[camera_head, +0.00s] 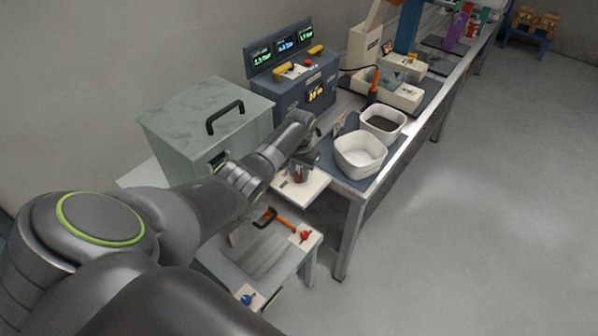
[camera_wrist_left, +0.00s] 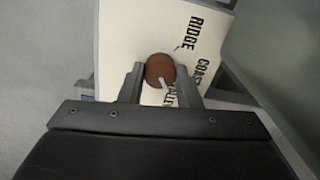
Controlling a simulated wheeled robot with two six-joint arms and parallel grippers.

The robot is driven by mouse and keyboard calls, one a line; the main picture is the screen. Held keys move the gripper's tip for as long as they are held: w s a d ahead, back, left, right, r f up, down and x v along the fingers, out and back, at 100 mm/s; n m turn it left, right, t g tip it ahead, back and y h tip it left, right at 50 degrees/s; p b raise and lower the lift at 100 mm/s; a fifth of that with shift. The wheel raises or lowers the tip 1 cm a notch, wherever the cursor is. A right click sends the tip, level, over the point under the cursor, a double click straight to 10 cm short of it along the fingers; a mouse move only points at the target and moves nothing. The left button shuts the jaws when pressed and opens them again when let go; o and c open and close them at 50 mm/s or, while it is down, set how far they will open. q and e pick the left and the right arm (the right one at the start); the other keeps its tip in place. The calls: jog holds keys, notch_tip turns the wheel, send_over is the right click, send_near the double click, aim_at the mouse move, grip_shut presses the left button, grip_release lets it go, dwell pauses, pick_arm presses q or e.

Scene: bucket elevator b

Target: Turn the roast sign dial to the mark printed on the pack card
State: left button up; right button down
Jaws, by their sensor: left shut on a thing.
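The roast sign (camera_head: 312,188) is a pale board at the near end of the long bench. In the left wrist view the sign (camera_wrist_left: 222,25) shows the words RIDGE, COAST and a third, partly hidden word. Its dial (camera_wrist_left: 153,66) is a round brown knob with a white pointer, which slants down and right toward the partly hidden word. My left gripper (camera_wrist_left: 160,82) is shut on the dial, one finger on each side; it also shows over the sign in the head view (camera_head: 300,170). I cannot identify the pack card or read its mark. My right gripper is out of view.
Two white tubs (camera_head: 360,156) stand on a dark mat right of the sign. A grey-green box with a handle (camera_head: 205,120) is behind my left arm. A blue control panel (camera_head: 290,75) stands behind. A low stand (camera_head: 265,255) holds an orange-handled tool. The right floor is clear.

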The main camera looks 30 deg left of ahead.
aim_at(300, 175)
pick_arm(q)
jog(key=shift+w+r+m, duration=0.1)
jog(key=shift+m, duration=0.5)
jog(key=o, duration=1)
jog(key=shift+d+r+b, duration=0.2)
jog(key=shift+r+b, duration=0.5)
jog(key=shift+r, duration=8)
